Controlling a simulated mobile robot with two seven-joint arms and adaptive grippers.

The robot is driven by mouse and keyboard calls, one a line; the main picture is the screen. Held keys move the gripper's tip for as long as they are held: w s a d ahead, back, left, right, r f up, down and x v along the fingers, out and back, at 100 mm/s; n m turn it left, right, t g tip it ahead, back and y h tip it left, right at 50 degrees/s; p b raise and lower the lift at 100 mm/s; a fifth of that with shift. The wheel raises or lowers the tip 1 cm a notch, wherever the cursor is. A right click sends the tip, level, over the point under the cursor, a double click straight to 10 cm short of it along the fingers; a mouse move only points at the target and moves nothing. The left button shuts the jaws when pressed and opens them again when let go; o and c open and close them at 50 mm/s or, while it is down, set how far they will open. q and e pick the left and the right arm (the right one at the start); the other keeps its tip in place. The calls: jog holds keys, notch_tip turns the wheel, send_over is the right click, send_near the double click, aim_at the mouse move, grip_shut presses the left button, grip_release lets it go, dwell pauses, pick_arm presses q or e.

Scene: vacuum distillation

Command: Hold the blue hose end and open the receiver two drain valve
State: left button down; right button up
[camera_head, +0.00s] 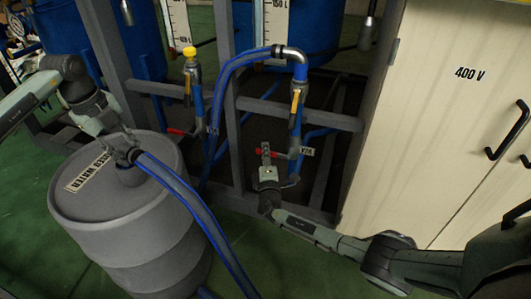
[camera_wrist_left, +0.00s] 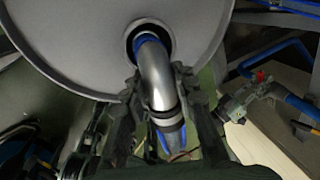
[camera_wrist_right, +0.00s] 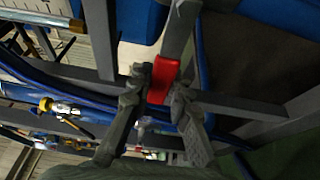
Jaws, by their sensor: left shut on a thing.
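The blue hose end (camera_head: 131,157) has a metal elbow that goes down into the top opening of the grey drum (camera_head: 120,205). My left gripper (camera_head: 125,145) is shut on this elbow; in the left wrist view the fingers sit on both sides of the metal elbow (camera_wrist_left: 157,80). The red drain valve handle (camera_wrist_right: 162,76) lies between the fingers of my right gripper (camera_wrist_right: 158,92) in the right wrist view. The right fingers are apart, and I cannot tell whether they touch the handle. In the head view this gripper (camera_head: 266,160) is low at the frame.
A second red valve handle (camera_head: 176,131) is on the left pipe below a yellow cap. A second blue hose (camera_head: 221,85) ends in a metal elbow on the right pipe. Grey frame bars surround the valves. A cream cabinet (camera_head: 440,120) stands right; green floor lies in front.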

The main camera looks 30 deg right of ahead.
grip_shut()
jog(key=shift+f, duration=0.1)
jog(key=s+d+f+n+g, duration=0.3)
jog(key=f+n+g, duration=0.1)
jog(key=f+n, duration=0.3)
jog(key=shift+n+g+h, duration=0.4)
jog(key=shift+n, duration=0.9)
jog(key=shift+d, duration=0.1)
